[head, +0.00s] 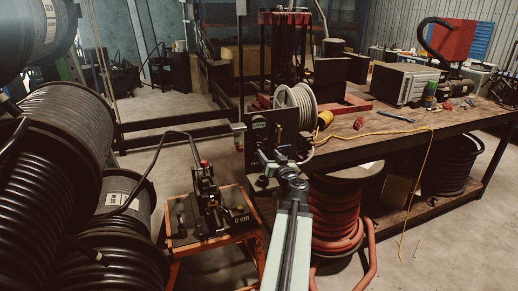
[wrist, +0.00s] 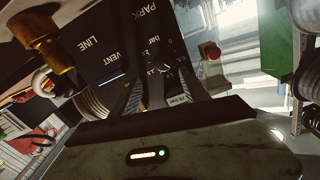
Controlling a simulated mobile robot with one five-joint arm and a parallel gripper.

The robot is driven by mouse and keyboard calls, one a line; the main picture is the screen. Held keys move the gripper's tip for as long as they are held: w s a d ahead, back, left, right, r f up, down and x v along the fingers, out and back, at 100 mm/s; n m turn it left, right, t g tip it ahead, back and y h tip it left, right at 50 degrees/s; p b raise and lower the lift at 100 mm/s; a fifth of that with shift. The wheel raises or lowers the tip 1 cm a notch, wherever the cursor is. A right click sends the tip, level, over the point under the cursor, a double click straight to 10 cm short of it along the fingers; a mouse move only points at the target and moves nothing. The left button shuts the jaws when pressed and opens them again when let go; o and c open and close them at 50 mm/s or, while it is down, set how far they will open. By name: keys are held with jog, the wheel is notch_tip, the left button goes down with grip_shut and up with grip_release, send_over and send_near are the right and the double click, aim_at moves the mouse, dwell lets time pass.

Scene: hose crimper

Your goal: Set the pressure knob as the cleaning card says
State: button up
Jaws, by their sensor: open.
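My gripper (head: 274,163) is at the front of a black panel (head: 261,130) on the near left end of the workbench. In the wrist view its two fingers (wrist: 155,80) are apart and point at the same panel (wrist: 105,45). The panel carries the upside-down words PARK, LINE and VENT, and a "bar" scale with small numbers around a dark spot between the fingertips. The pressure knob seems to be at this scale, but its shape and pointer are too dark to tell, as is contact with the fingers. I cannot make out a readable cleaning card.
A brass fitting (wrist: 42,32) juts out beside the panel. A red-topped button or post (wrist: 209,52) stands on its other side. A hose reel (head: 295,107) sits behind the panel. An orange stand with a crimper (head: 205,190) and large black hose drums (head: 65,125) crowd the left.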

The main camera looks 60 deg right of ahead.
aim_at(260, 146)
jog(key=x, duration=0.6)
jog(key=shift+w, duration=0.55)
jog(key=shift+a, duration=0.1)
grip_shut()
